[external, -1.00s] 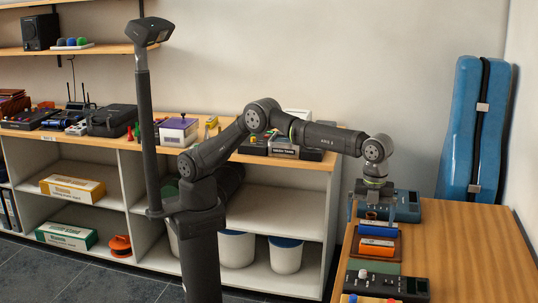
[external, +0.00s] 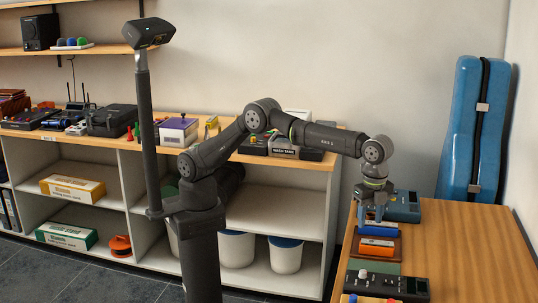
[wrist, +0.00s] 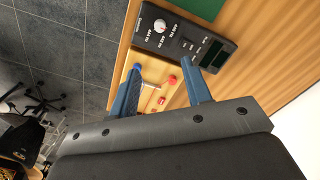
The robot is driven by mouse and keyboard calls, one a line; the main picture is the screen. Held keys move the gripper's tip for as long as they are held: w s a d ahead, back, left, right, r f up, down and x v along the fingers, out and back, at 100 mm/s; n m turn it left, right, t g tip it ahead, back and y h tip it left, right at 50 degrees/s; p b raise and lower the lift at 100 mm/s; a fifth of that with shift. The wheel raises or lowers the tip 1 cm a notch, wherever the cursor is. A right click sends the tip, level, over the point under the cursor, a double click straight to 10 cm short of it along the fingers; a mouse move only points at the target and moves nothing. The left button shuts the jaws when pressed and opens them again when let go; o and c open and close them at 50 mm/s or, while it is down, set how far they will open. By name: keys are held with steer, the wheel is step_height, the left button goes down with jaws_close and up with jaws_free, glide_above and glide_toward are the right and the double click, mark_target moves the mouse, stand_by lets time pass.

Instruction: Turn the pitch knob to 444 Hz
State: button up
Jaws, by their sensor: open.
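The pitch knob (wrist: 160,25) is a small white knob on a black box (wrist: 180,38) with a dark display and small white Hz labels. Its pointer and the exact labels are too small to read surely. In the external view the knob (external: 363,273) sits on the left part of the box (external: 410,287), at the table's near end. My gripper (external: 373,217) is open and empty, pointing down above the orange items, farther back than the box. In the wrist view its blue fingers (wrist: 164,88) stand apart, with the knob beyond them.
An orange item (external: 377,243) lies below my gripper on a brown tray. A blue device (external: 403,207) stands behind it. A green mat (external: 385,268) lies beside the black box. A yellowish tray (wrist: 152,99) with red pieces shows between the fingers. The table's right side (external: 470,250) is clear.

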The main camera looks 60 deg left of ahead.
mark_target(363, 271)
step_height(363, 271, down, 19)
steer(key=n, duration=2.8)
steer(key=shift+r+n, duration=0.2)
steer(key=shift+n, duration=0.1)
jaws_close()
